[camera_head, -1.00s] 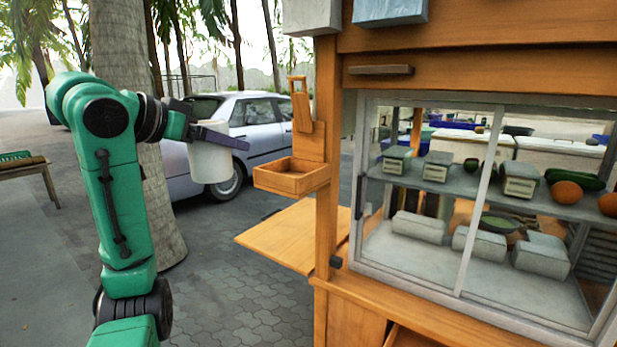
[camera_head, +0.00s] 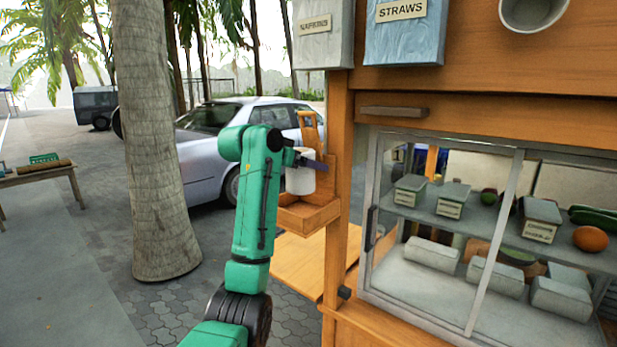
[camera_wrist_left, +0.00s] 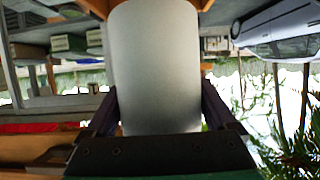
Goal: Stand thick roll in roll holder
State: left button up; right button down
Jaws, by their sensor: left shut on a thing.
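The thick roll (camera_head: 301,180) is white and upright in the head view, over the wooden roll holder (camera_head: 308,218), a small open box with a tall back piece fixed to the stall's post. My left gripper (camera_head: 309,160) is shut on the roll. In the left wrist view the roll (camera_wrist_left: 155,65) fills the middle between the fingers of my left gripper (camera_wrist_left: 160,110). The roll's lower end is near the holder's rim; I cannot tell whether it touches the holder floor. My right gripper is not in view.
The wooden post (camera_head: 338,180) stands just right of the holder. A wooden shelf (camera_head: 312,262) juts out below it. A napkins box (camera_head: 322,35) and a straws box (camera_head: 409,30) hang above. A glass cabinet (camera_head: 480,220) is to the right.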

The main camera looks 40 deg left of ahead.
aim_at(290, 183)
pick_arm(q)
notch_tip(290, 183, down, 6)
jog(key=shift+r+p, duration=0.15)
jog(key=shift+p, duration=0.35)
jog(key=shift+w+p, duration=0.35)
jog(key=shift+p, duration=0.15)
jog(key=shift+f+b, duration=0.45)
jog(key=shift+f, duration=0.15)
jog(key=o, duration=1.4)
jog(key=shift+c, duration=0.2)
jog(key=shift+s+r, duration=0.15)
jog(key=shift+r, duration=0.35)
jog(key=b+v, duration=0.3)
jog(key=v, duration=0.8)
jog(key=shift+s, duration=0.45)
jog(key=shift+w, duration=0.1)
